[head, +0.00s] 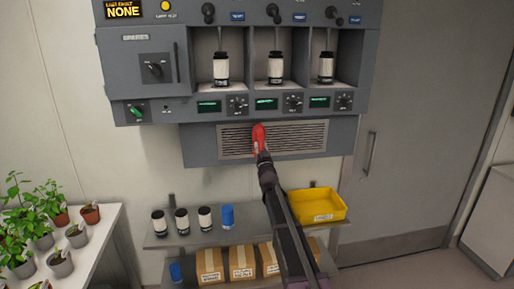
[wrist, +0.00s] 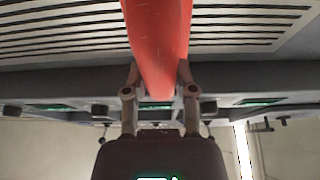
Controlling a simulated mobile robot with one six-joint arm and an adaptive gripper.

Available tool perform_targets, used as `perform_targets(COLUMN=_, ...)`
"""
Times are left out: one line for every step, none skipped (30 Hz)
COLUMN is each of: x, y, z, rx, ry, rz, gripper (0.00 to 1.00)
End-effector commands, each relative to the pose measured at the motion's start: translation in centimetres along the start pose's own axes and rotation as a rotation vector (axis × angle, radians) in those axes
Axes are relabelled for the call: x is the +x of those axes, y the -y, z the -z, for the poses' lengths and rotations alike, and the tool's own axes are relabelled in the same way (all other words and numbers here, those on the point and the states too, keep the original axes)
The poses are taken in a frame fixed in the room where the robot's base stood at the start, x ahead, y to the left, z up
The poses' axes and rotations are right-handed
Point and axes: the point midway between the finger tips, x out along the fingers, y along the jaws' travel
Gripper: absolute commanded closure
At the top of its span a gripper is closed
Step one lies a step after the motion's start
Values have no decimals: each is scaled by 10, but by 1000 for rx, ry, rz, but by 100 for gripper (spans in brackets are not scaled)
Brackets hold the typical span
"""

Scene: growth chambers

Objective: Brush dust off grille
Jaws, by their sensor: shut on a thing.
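The grille (head: 300,138) is a wide slatted vent on the lower panel of the grey wall unit. Its dark slats also fill the top of the wrist view (wrist: 60,32). My gripper (wrist: 158,80) is shut on a red brush handle (wrist: 157,40), with one finger on each side of it. In the head view the red brush (head: 259,135) is in front of the left part of the grille. The bristles are not visible, and I cannot tell whether they touch the slats. I see no clear dust on the slats.
Above the grille are knobs, green displays and three bays with bottles (head: 275,68). Cardboard boxes (head: 242,263) sit lower. Potted plants (head: 60,262) stand at left, a door (head: 425,130) at right.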

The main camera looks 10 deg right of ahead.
Motion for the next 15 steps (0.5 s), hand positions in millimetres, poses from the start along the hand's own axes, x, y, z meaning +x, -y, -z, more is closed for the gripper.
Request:
perform_targets(x=0, y=-4, z=0, rx=0, ry=0, rz=-1, gripper=100)
perform_targets(x=0, y=-5, z=0, rx=0, ry=0, rz=-1, gripper=100)
perform_targets(x=0, y=-7, z=0, rx=0, ry=0, rz=-1, gripper=100)
perform_targets(x=0, y=-8, z=0, rx=0, ry=0, rz=-1, gripper=100)
perform_targets(x=0, y=-8, z=0, rx=0, ry=0, rz=-1, gripper=100)
perform_targets(x=0, y=-9, z=0, rx=0, ry=0, rz=0, gripper=100)
perform_targets(x=0, y=-9, z=0, rx=0, ry=0, rz=0, gripper=100)
perform_targets(x=0, y=-9, z=0, rx=0, ry=0, rz=0, gripper=100)
perform_targets(x=0, y=-9, z=0, rx=0, ry=0, rz=0, gripper=100)
perform_targets(x=-1, y=-9, z=0, rx=0, ry=0, rz=0, gripper=100)
perform_targets(x=-1, y=-9, z=0, rx=0, ry=0, rz=0, gripper=100)
perform_targets(x=-1, y=-9, z=0, rx=0, ry=0, rz=0, gripper=100)
perform_targets(x=-1, y=-9, z=0, rx=0, ry=0, rz=0, gripper=100)
perform_targets(x=-1, y=-9, z=0, rx=0, ry=-1, rz=0, gripper=100)
perform_targets(x=-1, y=-9, z=0, rx=0, ry=-1, rz=0, gripper=100)
